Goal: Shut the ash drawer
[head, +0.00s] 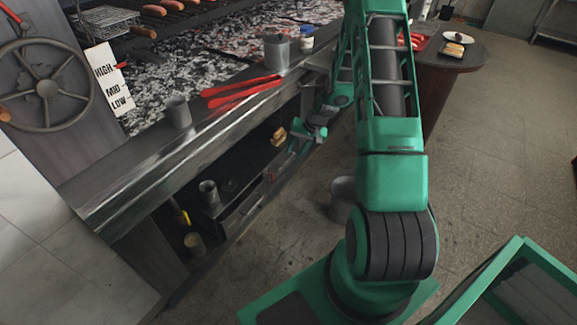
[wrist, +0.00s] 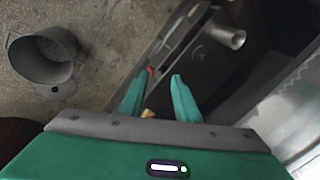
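The ash drawer (head: 240,216) seems to be the long, low metal-fronted tray under the grill counter in the head view. Its dark inside shows behind the front, so it appears at least partly open. Its front edge also shows as a grey strip in the wrist view (wrist: 172,45). My gripper (head: 291,150) is low beside the counter, near the far end of this front. In the wrist view my gripper (wrist: 158,76) has its two teal fingers apart with nothing held between them. A small red part (wrist: 151,70) shows by the fingertips. I cannot tell whether they touch the drawer.
A metal bucket (head: 343,196) stands on the floor beside my arm. A metal cup (head: 209,192) and another can (head: 194,243) are under the counter. Floor at right is clear.

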